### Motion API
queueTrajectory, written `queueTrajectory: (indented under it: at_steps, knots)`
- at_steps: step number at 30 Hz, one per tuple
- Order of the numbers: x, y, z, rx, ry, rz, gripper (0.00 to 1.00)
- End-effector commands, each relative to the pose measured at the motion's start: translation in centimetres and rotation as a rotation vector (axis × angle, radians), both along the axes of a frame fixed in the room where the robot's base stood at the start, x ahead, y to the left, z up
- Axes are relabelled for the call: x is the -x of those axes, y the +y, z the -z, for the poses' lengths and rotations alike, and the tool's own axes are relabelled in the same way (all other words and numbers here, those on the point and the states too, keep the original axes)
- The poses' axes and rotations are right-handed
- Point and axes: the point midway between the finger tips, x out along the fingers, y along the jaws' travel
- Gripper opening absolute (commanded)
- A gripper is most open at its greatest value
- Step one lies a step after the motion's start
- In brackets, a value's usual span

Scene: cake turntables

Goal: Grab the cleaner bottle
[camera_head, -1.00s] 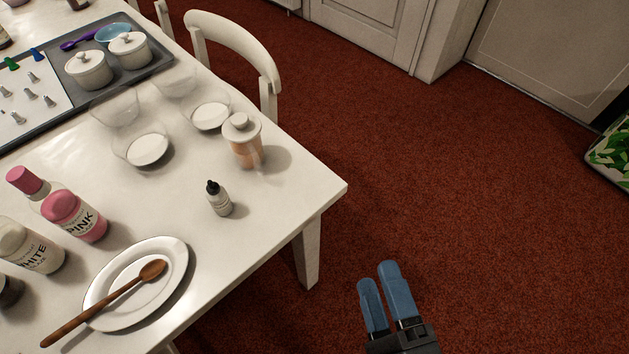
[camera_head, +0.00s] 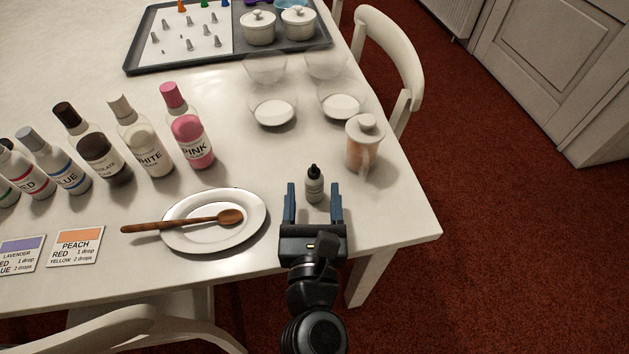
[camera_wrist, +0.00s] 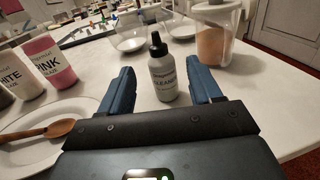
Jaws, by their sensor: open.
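The cleaner bottle (camera_head: 314,186) is a small grey-white bottle with a black dropper top, upright on the white table (camera_head: 390,232). My gripper also shows in the wrist view (camera_wrist: 160,85). Both fingers look apart from the bottle. Nothing is held.
A white plate (camera_head: 190,237) with a wooden spoon (camera_head: 185,222) lies left of my gripper. A lidded jar (camera_head: 364,148) stands behind right. Glass bowls (camera_head: 273,108) are behind. Several colour bottles, including the pink one (camera_head: 192,143), stand left. The table's right edge is close.

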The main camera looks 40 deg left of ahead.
Motion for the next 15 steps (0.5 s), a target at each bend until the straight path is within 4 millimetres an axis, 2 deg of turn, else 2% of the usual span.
queueTrajectory:
  at_steps: [6, 15]
  knots:
    - [-2.5, 1.8, -0.3, 0.0, -0.001, -0.001, 0.64]
    - [-3.1, 2.2, -0.2, 0.001, -0.002, 0.0, 0.64]
